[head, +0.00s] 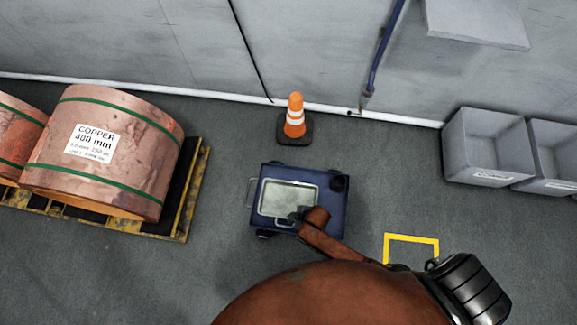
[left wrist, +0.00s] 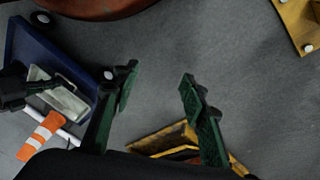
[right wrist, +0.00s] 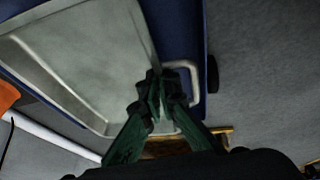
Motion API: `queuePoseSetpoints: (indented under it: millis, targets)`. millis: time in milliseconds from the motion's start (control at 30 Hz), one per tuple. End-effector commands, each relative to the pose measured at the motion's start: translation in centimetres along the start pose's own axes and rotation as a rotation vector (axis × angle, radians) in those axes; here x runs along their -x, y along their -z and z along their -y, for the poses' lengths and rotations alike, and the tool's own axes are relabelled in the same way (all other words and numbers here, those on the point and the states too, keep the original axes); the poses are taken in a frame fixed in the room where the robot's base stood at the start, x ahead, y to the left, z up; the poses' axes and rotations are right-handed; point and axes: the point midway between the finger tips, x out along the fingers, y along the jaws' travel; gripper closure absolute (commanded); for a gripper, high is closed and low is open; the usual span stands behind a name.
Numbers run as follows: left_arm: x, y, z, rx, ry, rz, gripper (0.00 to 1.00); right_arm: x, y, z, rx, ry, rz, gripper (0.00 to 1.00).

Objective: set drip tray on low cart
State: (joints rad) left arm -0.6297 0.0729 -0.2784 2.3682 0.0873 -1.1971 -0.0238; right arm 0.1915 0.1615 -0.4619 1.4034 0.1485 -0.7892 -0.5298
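The drip tray (head: 285,197) is a shallow grey metal tray. It lies level over the top of the low blue cart (head: 334,212); I cannot tell whether it rests fully on it. My right gripper (head: 303,213) is at the tray's near right part. My left gripper (left wrist: 158,88) is open and empty, away from the cart. The left wrist view also shows the tray (left wrist: 62,100) on the cart.
An orange cone (head: 295,118) stands behind the cart, near the wall. Copper coils (head: 105,150) sit on a yellow-edged pallet (head: 186,205) at left. Grey bins (head: 487,150) stand at right. A yellow floor marking (head: 411,238) lies right of the cart, with clear floor around.

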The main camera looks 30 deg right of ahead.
Motion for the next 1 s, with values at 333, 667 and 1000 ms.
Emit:
queuePoseSetpoints:
  millis: [333,667,1000]
  targets:
    - [-3.8,1.7,-1.3,0.004,-0.046,-0.116,0.60,-2.8,-0.5,0.4,-0.001,0.001,0.001,1.00]
    - [-4.9,2.9,-1.9,0.010,-0.066,-0.183,0.60,-3.6,-0.7,0.3,0.001,-0.003,-0.002,1.00]
    - [-5.1,3.0,-2.0,0.011,-0.069,-0.193,0.60,-3.9,-0.9,0.5,0.000,-0.001,0.000,0.93]
